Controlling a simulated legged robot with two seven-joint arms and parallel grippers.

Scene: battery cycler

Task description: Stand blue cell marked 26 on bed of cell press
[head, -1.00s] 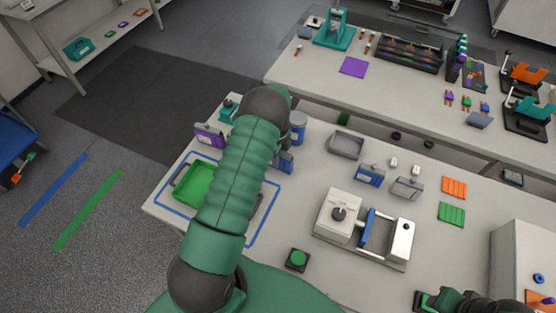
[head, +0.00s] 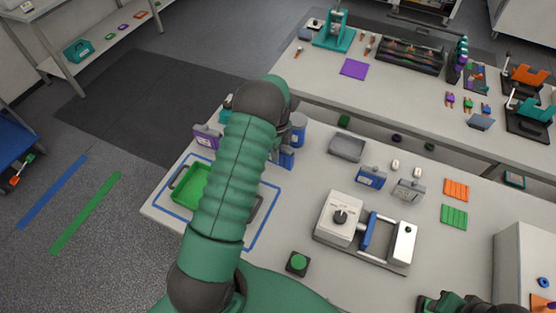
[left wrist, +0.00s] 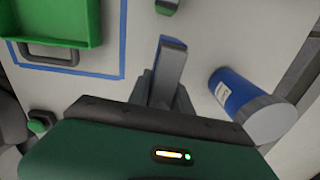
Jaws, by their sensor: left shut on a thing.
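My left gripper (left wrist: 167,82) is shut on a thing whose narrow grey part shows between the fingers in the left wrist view. In the head view a blue cell (head: 286,158) shows just right of my left forearm, where that hand is; it seems to be the held thing. Its number cannot be read. The cell press (head: 340,218) stands right of the hand, with a white-grey head block, a blue upright plate and a grey bed (head: 383,246). Nothing is seen standing on the bed. My right gripper (head: 450,302) is partly in view at the bottom edge; its fingers are unclear.
A blue can (left wrist: 240,98) stands close to my left gripper. A green tray (head: 190,186) lies inside a blue outline. Another blue cell (head: 371,176), a grey one (head: 408,190) and a grey bin (head: 347,146) stand behind the press. A green button (head: 297,262) sits in front-left.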

